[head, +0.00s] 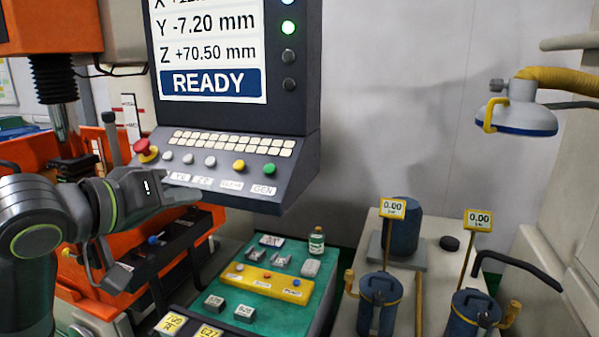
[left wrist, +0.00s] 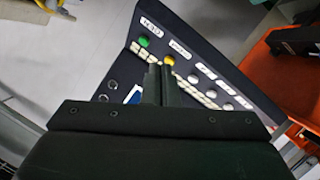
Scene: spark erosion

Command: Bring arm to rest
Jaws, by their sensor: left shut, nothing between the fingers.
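My left gripper (head: 185,197) comes in from the left in the head view, with its fingers just in front of the lower edge of the control panel (head: 300,160). In the left wrist view the gripper's fingers (left wrist: 160,85) are shut with nothing between them. They point at the panel's button area, near a green button (left wrist: 144,41) and a yellow button (left wrist: 169,60). I cannot tell whether the fingertips touch the panel. The screen (head: 212,50) above reads READY. My right gripper is in neither view.
A red mushroom button (head: 143,147) sits at the panel's left end. An orange machine (head: 25,155) stands behind my left arm. A green-topped bench (head: 262,318) with small blocks and a bottle (head: 316,241) is below the panel. Blue canisters (head: 378,305) stand to the right.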

